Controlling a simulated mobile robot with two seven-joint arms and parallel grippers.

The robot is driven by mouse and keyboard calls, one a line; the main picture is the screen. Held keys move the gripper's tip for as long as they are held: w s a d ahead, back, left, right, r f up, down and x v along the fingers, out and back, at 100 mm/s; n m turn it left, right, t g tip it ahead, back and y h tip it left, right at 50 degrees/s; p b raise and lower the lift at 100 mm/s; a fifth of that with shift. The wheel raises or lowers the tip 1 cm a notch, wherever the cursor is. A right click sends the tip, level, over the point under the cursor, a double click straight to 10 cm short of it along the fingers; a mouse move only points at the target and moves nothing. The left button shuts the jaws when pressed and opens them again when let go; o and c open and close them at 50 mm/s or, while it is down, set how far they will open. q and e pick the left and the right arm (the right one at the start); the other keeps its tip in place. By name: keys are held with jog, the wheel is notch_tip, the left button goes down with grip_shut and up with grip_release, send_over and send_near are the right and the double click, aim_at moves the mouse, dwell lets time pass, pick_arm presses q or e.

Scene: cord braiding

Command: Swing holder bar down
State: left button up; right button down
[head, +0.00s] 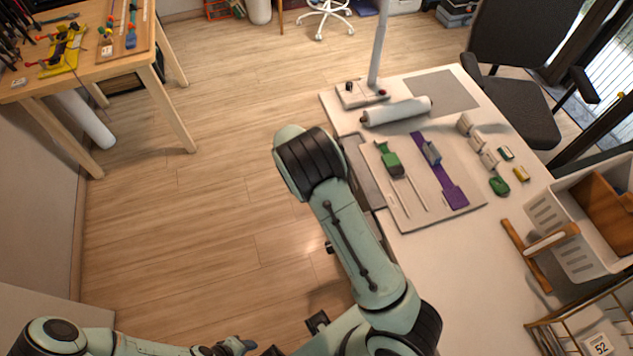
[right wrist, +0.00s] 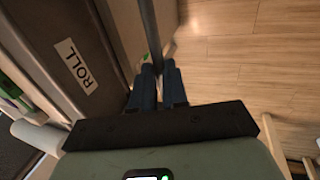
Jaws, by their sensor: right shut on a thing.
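A slim dark grey bar (right wrist: 148,30) runs down from the top of the right wrist view to my right gripper (right wrist: 157,72). I take it for the holder bar. The two dark blue fingers of that gripper are shut on the bar, one on each side. In the head view my right arm reaches up the middle of the picture beside the table's left edge, and I cannot make out its gripper or the bar there. My left gripper (head: 238,346) is low at the bottom edge of the head view, away from the table; its fingers are too unclear to read.
A dark panel labelled ROLL (right wrist: 88,45) lies left of the bar. The white table (head: 435,255) carries a board (head: 410,210) with green and purple tools, a white roll (head: 397,111) and an upright post (head: 379,45). A wooden workbench (head: 125,75) stands at left. Open floor (head: 190,210) lies between.

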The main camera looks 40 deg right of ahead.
pick_arm(q)
jog(key=s+f+b, duration=0.4)
jog(key=f+b, duration=0.7)
jog(key=w+a+f+t+y+b, duration=0.1)
jog(key=w+a+f+t+b, duration=0.1)
jog(key=w+f+b, duration=0.5)
jog(key=shift+w+a+f+n, duration=0.25)
jog(key=shift+w+f+n, duration=0.05)
jog(key=shift+w, duration=0.1)
pick_arm(e)
jog(key=w+a+f+g+h, duration=0.1)
jog(key=a+f+g+h, duration=0.3)
jog(key=h, duration=1.2)
jog(key=shift+w+a+f+g, duration=0.35)
jog(key=shift+f+g, duration=0.35)
jog(key=shift+f, duration=1.7)
jog(key=shift+s, duration=0.1)
jog(key=c, duration=1.1)
grip_release()
jog(key=shift+c, duration=0.2)
